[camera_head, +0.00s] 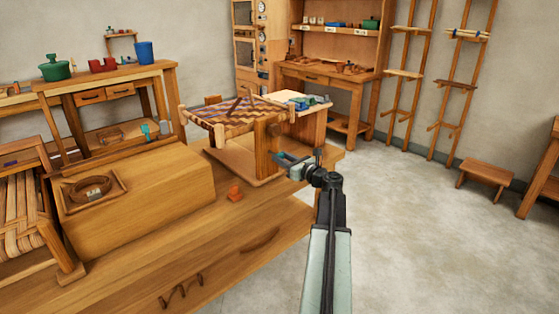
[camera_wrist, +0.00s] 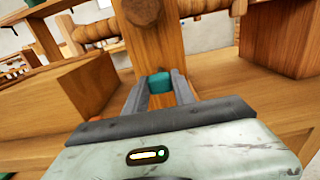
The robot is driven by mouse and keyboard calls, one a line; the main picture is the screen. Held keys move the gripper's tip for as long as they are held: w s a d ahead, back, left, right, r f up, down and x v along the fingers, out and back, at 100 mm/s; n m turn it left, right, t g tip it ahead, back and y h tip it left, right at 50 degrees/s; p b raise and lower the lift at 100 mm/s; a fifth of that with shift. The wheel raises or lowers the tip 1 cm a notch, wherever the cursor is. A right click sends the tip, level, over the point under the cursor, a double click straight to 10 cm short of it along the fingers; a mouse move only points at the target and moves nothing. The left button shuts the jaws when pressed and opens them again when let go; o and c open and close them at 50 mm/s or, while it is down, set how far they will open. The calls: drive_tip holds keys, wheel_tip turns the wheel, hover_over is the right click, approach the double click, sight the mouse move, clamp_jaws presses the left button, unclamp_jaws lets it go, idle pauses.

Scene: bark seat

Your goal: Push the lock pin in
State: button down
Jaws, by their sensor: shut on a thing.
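My gripper (camera_head: 282,159) is at the right side of a small wooden frame (camera_head: 245,165) with a woven striped seat (camera_head: 235,117) on the bench. In the wrist view its two grey fingers (camera_wrist: 159,92) are closed on a short teal piece (camera_wrist: 160,82), which may be the lock pin. The teal piece faces the lower part of an upright wooden post (camera_wrist: 160,45). Whether it touches the post or sits in a hole cannot be told. A round dark peg end (camera_wrist: 141,10) shows higher on the post.
A small orange piece (camera_head: 235,192) lies on the workbench (camera_head: 200,250) left of my gripper. A large wooden block (camera_head: 140,190) with a tray (camera_head: 93,188) stands farther left. Open floor (camera_head: 440,220) lies to the right.

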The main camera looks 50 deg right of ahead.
sight(282, 157)
drive_tip(key=shift+w+d+r, duration=0.1)
drive_tip(key=shift+w, duration=1.25)
drive_tip(key=c, duration=1)
unclamp_jaws()
drive_tip(key=shift+w, duration=0.1)
drive_tip(key=shift+c, duration=0.2)
drive_tip(key=s, duration=0.8)
drive_tip(key=shift+a, duration=0.25)
